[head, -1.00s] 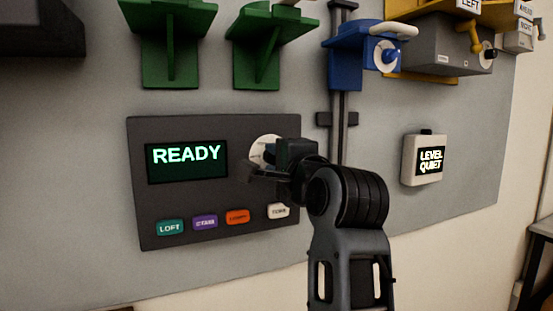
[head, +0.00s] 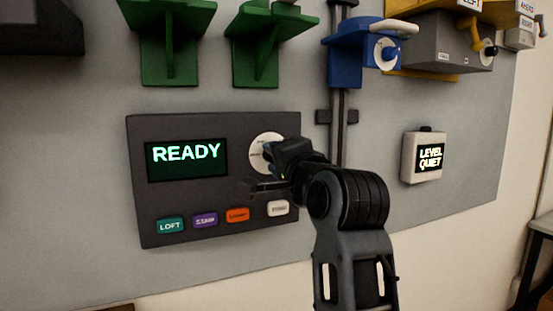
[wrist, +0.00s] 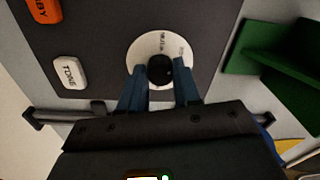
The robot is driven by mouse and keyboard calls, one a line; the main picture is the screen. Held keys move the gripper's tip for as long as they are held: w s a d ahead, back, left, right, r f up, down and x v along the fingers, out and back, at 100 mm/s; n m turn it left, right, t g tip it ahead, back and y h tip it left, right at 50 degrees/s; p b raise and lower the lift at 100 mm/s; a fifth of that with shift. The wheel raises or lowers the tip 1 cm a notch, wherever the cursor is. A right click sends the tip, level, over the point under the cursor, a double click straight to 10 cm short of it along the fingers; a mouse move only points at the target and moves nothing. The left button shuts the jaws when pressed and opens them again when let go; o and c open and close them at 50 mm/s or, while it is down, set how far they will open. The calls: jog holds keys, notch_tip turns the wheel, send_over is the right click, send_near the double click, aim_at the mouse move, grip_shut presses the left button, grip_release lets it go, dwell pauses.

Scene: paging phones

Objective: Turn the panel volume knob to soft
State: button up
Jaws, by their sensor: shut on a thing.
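The dark panel (head: 215,125) on the grey wall board has a lit screen (head: 186,159) reading READY. Its round white dial (head: 264,146) is at the upper right, partly hidden by my gripper in the head view. In the wrist view the black volume knob (wrist: 160,69) sits at the middle of the white dial (wrist: 143,50), with small lettering around it. My gripper (wrist: 158,78) has its two blue fingers on either side of the knob, shut on it. The knob's pointer direction cannot be made out.
Below the screen are coloured buttons, including LOFT (head: 170,226) and a white one (head: 278,208). A small display (head: 430,158) reads LEVEL QUIET at right. Green brackets (head: 257,50) and a blue bracket unit (head: 350,55) stick out above the panel.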

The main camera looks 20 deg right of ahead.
jog(key=o, duration=1.1)
jog(key=shift+c, duration=0.2)
jog(key=shift+s, duration=0.1)
jog(key=s+b, duration=0.1)
jog(key=s, duration=0.6)
jog(key=shift+s+f+b, duration=0.2)
jog(key=shift+s+b, duration=0.05)
jog(key=shift+b, duration=0.05)
jog(key=shift+a, duration=0.1)
jog(key=s+d+f+n+g, duration=0.1)
jog(key=s+f+n, duration=0.55)
jog(key=f, duration=0.65)
jog(key=s+d+f+n+g, duration=0.15)
jog(key=s+f+n, duration=0.25)
jog(key=s+f, duration=0.7)
jog(key=s+a+f+n, duration=0.1)
jog(key=s+f, duration=0.3)
jog(key=s, duration=0.8)
jog(key=s+a+f+n+g, duration=0.1)
jog(key=s+f+n, duration=0.2)
jog(key=s, duration=0.9)
jog(key=shift+s+f+n, duration=0.25)
jog(key=shift+f+n, duration=0.1)
jog(key=shift+f, duration=0.1)
